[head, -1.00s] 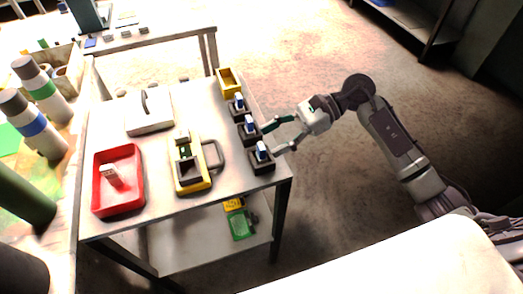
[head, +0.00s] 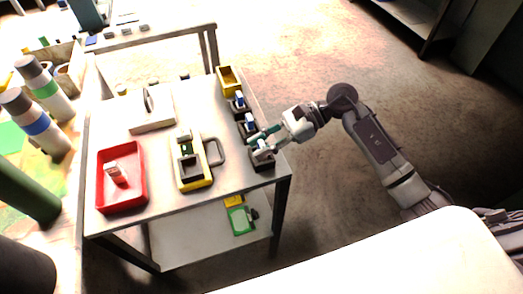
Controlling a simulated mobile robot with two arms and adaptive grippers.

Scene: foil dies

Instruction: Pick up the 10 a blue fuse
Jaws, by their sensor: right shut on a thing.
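Three small blue-and-white fuses stand in a row of black holders along the right edge of the metal table. The far fuse (head: 239,98) and the middle fuse (head: 249,122) sit upright in their holders. My right gripper (head: 262,142) reaches in from the right and is shut on the near fuse (head: 260,148), at the nearest black holder (head: 261,163). The fingers partly hide this fuse, and I cannot tell whether it is clear of the holder. The rating on the fuses is too small to read. My left gripper is not in view.
A yellow bin (head: 228,81) stands behind the holders. A yellow device with a dark socket (head: 192,173), a red tray (head: 121,204) with a small item inside, and a white box with a handle (head: 152,110) are on the table. Below is a shelf (head: 195,242).

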